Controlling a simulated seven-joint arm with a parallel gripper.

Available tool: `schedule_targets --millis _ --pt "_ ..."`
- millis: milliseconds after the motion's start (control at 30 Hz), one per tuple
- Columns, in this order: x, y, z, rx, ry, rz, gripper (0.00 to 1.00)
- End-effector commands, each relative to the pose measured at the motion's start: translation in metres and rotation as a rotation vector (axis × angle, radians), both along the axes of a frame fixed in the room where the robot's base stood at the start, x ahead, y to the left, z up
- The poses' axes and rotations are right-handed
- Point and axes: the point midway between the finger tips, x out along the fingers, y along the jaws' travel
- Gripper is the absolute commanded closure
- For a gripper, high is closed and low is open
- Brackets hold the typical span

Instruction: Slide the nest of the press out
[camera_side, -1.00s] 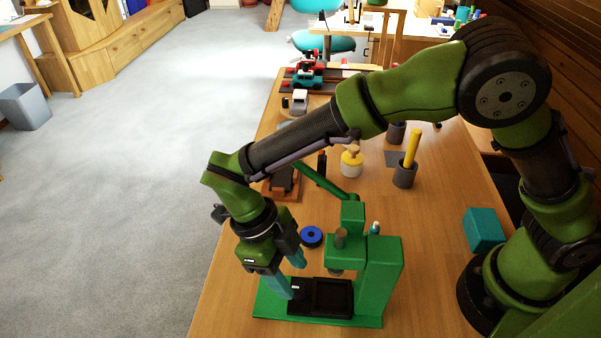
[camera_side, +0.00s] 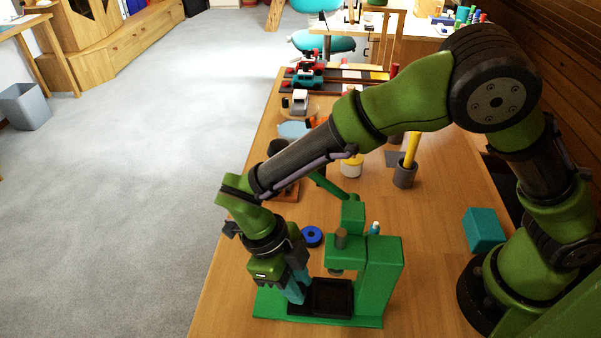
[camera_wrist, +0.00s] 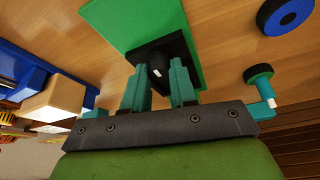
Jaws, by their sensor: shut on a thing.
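The green press (camera_side: 378,280) stands on the wooden table, with its green base plate under a black tray-like nest (camera_side: 333,298). The nest lies flat at the front of the press, beside the upright column. My gripper (camera_side: 299,290) points down at the left end of the nest. In the wrist view, my gripper's teal fingers (camera_wrist: 160,88) are closed around a dark rounded knob (camera_wrist: 159,68) on the black nest (camera_wrist: 174,47). The green base plate (camera_wrist: 130,18) shows behind it. In the side view the fingers hide the knob.
A blue ring (camera_side: 312,236) lies just behind the press. A green lever (camera_side: 325,182) reaches back from the press head. A teal block (camera_side: 484,230) and a dark cup with a yellow stick (camera_side: 405,174) stand to the right. The table's left edge is close to the press.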

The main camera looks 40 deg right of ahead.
Motion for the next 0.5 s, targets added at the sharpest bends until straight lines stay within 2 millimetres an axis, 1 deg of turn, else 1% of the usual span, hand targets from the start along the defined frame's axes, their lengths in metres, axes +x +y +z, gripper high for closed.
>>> schedule_targets --millis 167,267,367,500 --pt "0.0 0.0 0.0 0.0 0.0 0.0 1.0" --pt "0.004 0.004 0.0 -0.001 0.001 -0.001 1.0" --pt "0.014 0.014 0.0 -0.001 0.0 -0.002 1.0" --pt "0.033 0.032 -0.001 0.0 -0.002 -0.002 1.0"
